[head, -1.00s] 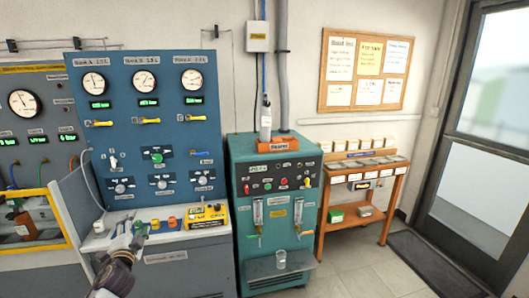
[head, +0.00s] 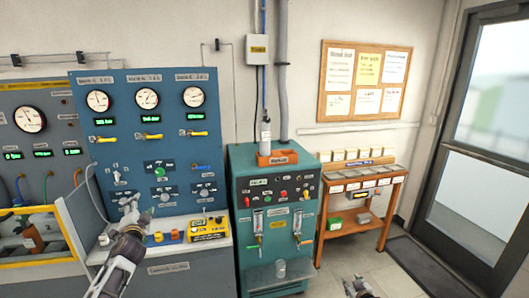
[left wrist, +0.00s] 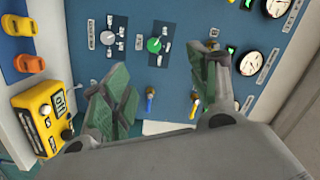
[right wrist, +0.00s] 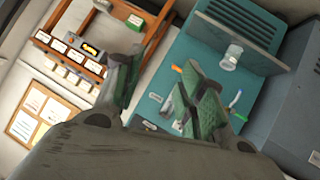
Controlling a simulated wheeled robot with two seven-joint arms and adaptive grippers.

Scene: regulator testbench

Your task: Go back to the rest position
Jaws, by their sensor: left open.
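My left gripper (head: 138,208) is in front of the blue regulator panel (head: 150,84), above its white ledge, in the head view. In the left wrist view its two green-padded fingers (left wrist: 165,78) stand apart with nothing between them, and the panel lies behind. My right gripper (head: 358,284) shows at the bottom edge of the head view, over the floor. In the right wrist view its fingers (right wrist: 158,82) are spread and empty, with the teal bench unit (right wrist: 235,65) and the wooden shelf beyond.
The teal unit (head: 270,170) stands right of the panel, with a clear cup (head: 280,268) on its lower shelf. A yellow meter (head: 208,228) sits on the white ledge. The wooden shelf (head: 358,215) stands near the door. Floor is free at lower right.

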